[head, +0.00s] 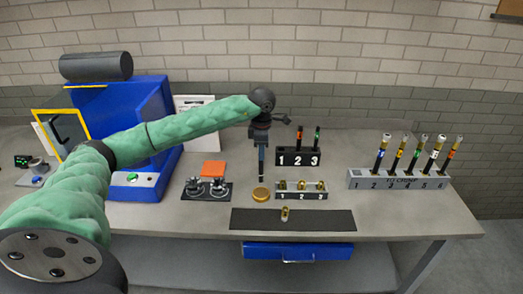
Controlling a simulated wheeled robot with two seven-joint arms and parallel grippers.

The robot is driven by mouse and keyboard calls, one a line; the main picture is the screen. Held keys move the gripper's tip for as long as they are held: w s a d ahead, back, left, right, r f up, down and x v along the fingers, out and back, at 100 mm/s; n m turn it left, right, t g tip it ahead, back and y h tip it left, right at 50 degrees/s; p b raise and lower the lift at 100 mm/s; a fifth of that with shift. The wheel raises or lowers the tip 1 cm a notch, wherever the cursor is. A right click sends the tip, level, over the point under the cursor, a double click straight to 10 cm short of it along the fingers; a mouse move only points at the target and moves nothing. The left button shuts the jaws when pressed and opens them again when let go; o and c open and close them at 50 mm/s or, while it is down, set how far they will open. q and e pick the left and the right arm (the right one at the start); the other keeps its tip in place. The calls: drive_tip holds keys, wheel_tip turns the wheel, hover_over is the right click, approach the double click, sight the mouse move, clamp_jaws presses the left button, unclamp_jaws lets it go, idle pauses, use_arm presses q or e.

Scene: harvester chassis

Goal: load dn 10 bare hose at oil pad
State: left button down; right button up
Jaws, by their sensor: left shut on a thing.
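My left gripper (261,143) points down over the bench and is shut on a dark hose (262,162). The hose hangs upright with its lower end just above or behind a round amber oil pad (261,195); I cannot tell whether they touch. A black rack marked 1 2 3 (298,159) stands to the right of the hose. Two more short hoses, one with an orange band (299,135) and one with a green band (317,136), stand in it. My right gripper is out of view.
A grey rack (399,182) at the right holds several banded hoses. A small rack (301,196) holds brass fittings, and another fitting (285,214) lies on the dark mat (325,220). A black tray (205,194), an orange square (213,170) and a blue machine (150,150) are left.

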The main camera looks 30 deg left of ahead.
sight(260, 163)
use_arm(q)
drive_tip(key=shift+f, duration=2.7)
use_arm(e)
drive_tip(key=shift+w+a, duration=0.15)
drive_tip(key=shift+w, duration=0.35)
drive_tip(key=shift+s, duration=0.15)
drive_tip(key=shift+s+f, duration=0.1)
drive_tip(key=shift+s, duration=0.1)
use_arm(q)
drive_tip(key=shift+f+b, duration=0.3)
drive_tip(key=shift+b, duration=0.05)
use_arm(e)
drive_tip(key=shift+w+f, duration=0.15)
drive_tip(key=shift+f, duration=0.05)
